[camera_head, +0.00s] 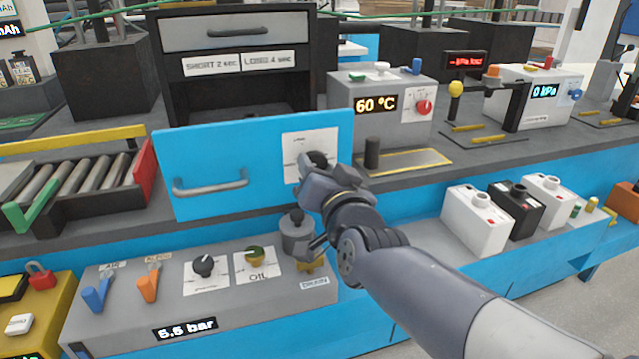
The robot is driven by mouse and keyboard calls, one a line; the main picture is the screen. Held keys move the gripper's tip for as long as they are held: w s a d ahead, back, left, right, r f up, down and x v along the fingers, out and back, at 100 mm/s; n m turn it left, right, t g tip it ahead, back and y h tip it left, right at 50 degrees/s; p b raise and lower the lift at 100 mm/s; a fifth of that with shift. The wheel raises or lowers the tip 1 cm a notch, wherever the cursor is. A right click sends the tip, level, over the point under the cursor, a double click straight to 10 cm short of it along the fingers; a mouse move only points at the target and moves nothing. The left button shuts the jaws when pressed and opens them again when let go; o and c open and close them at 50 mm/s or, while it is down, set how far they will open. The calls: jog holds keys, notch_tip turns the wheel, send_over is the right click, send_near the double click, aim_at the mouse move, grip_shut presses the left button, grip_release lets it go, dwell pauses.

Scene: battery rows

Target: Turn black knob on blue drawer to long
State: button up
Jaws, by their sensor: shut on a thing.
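The blue drawer (212,150) has a grey bar handle (210,184) on its front, left of a white label plate (294,146). The black knob (318,158) sits on that plate and is mostly hidden behind my gripper. My gripper (319,172) is at the plate, shut on the black knob. The plate's markings are too small to read, and the knob's pointer is covered, so its setting cannot be told.
Below the drawer stands a grey panel (120,315) with levers, knobs and a grey cylinder (296,233) close under my wrist. A grey 60 °C box (395,135) and a black cylinder (372,152) stand to the right. White and black cells (475,228) stand farther right.

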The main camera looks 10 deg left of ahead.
jog(key=m+b, duration=0.3)
jog(key=m, duration=0.2)
jog(key=shift+m, duration=0.4)
dwell(0.4)
jog(key=o, duration=1)
jog(key=shift+s, duration=0.1)
jog(key=p+v, duration=0.3)
jog(key=v, duration=0.7)
jog(key=shift+s+d, duration=0.2)
jog(key=shift+s, duration=0.1)
